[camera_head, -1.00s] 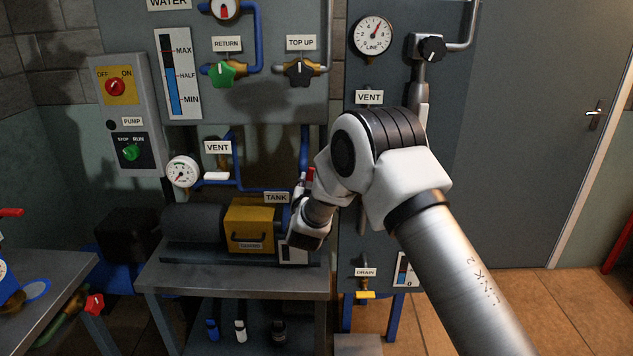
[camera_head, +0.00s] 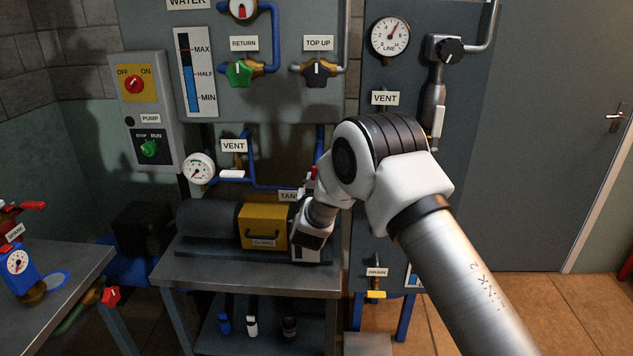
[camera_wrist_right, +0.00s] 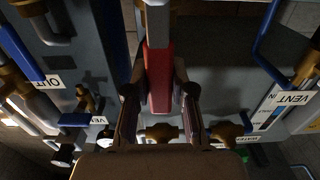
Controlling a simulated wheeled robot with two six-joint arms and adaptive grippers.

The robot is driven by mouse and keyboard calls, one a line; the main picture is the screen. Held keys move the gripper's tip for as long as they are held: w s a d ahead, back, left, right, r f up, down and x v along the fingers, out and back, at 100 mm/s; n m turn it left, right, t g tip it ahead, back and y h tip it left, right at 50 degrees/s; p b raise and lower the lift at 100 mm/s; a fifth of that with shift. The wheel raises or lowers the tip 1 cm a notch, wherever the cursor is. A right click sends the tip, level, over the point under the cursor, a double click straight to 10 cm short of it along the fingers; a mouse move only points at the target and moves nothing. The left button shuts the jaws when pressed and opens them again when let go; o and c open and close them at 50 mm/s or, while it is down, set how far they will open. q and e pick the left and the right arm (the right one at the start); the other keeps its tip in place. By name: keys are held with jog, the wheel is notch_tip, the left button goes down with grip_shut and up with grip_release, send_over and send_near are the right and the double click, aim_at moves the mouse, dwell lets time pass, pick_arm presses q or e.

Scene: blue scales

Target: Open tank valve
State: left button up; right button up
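My right arm reaches in from the right in the head view, and its gripper (camera_wrist_right: 160,85) is at the bench beside the yellow box. In the right wrist view its two dark fingers stand on either side of a red bar-like handle (camera_wrist_right: 160,75) with a pale part beyond it. I cannot tell whether the fingers press on it. A small red tip (camera_head: 314,172) shows just above my wrist in the head view. The TANK label (camera_head: 288,196) is partly covered by my arm, which also hides what is behind it. My left gripper is not in view.
A yellow guard box (camera_head: 262,222) sits left of my wrist on the bench (camera_head: 250,280). Blue pipes, a VENT label (camera_head: 233,146) and a gauge (camera_head: 199,168) are above. A DRAIN valve (camera_head: 376,294) is below right. A side table (camera_head: 60,275) stands at left.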

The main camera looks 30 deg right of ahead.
jog(key=o, duration=0.4)
jog(key=v, duration=1.2)
jog(key=shift+f, duration=0.1)
jog(key=s+f+n+g+y, duration=0.1)
jog(key=s+f+g+y, duration=0.1)
jog(key=s+f, duration=0.55)
jog(key=s+f+n+g+y, duration=0.1)
jog(key=s+f+g, duration=0.25)
jog(key=f, duration=0.75)
jog(key=s+f+n+g+y, duration=0.1)
jog(key=s+f+y, duration=0.1)
jog(key=s+f, duration=0.6)
jog(key=s+a+f+n+g+y, duration=0.1)
jog(key=s+a+f+g, duration=0.1)
jog(key=s, duration=0.5)
jog(key=s+a+f+n+g+y, duration=0.1)
jog(key=s+a+f+g+y, duration=0.1)
jog(key=s, duration=0.5)
jog(key=s+a+f+g+y, duration=0.1)
jog(key=s+a+f+g, duration=0.1)
jog(key=s+f+g, duration=0.2)
jog(key=shift+s+a+f+n+g+y, duration=0.1)
jog(key=shift+s+n+g+y, duration=0.1)
jog(key=shift+s, duration=0.7)
jog(key=shift+s+a+f+n+g+y, duration=0.1)
jog(key=shift+s+a+n+g+y, duration=0.1)
jog(key=shift+s, duration=0.7)
